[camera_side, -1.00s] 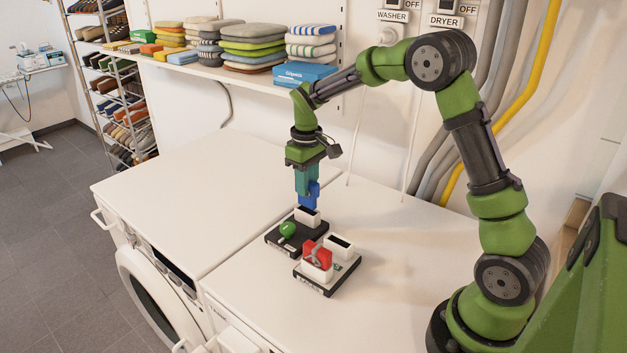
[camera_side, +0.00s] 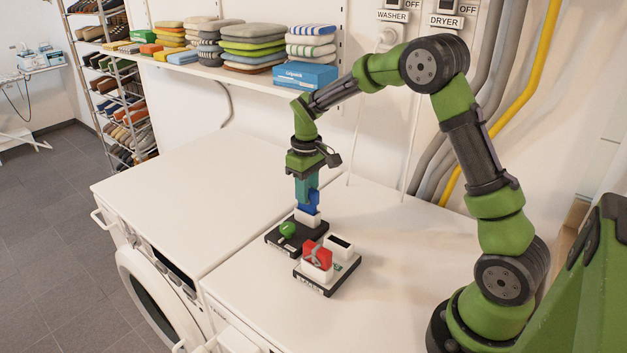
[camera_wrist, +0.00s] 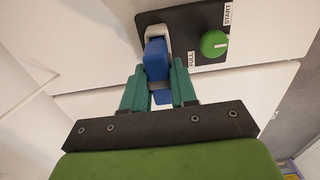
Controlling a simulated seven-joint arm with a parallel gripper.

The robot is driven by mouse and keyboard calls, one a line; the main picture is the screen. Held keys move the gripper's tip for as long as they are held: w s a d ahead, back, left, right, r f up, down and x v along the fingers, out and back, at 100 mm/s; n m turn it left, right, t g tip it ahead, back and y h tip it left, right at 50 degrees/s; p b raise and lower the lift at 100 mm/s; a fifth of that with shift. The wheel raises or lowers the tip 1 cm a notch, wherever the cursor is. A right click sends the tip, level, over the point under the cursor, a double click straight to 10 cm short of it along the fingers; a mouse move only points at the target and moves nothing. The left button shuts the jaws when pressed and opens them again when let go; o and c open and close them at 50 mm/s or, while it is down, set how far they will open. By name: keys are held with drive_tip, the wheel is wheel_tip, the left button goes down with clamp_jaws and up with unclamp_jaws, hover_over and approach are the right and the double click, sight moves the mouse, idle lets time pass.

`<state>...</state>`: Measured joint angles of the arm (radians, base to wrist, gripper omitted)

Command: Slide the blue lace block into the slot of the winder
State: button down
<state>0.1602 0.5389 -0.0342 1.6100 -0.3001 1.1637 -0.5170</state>
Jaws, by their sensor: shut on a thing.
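My gripper (camera_side: 307,190) is shut on the blue lace block (camera_side: 308,204), with teal fingers on both sides of it. The block is upright, and its lower end meets the white slot (camera_side: 307,218) on the winder's black base (camera_side: 284,244). In the wrist view, the blue block (camera_wrist: 156,62) reaches inside the rim of the white slot (camera_wrist: 155,31). The lower end is hidden, so I cannot tell how deep it sits. A green knob (camera_wrist: 214,43) is beside the slot, between the labels START and FULL.
A second black base (camera_side: 322,283) stands just in front and to the right. It carries a red block (camera_side: 318,255) with a grey part in a white holder, and an empty white slot (camera_side: 340,245). The white machine tops around are clear. Folded textiles fill the shelf behind.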

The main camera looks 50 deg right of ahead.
drive_tip(key=shift+f, duration=1.15)
drive_tip(key=c, duration=0.8)
unclamp_jaws()
wheel_tip(320, 180, up, 17)
drive_tip(key=shift+f, duration=0.1)
drive_tip(key=s+a+m+t+y, duration=0.1)
drive_tip(key=s+a+m+t, duration=0.1)
drive_tip(key=s+a, duration=0.4)
drive_tip(key=s+a+m+t+y, duration=0.1)
drive_tip(key=s+a+t, duration=0.4)
drive_tip(key=s, duration=1)
drive_tip(key=shift+s+a+r+m, duration=0.2)
drive_tip(key=shift+a+r+m, duration=0.2)
drive_tip(key=shift+m, duration=0.1)
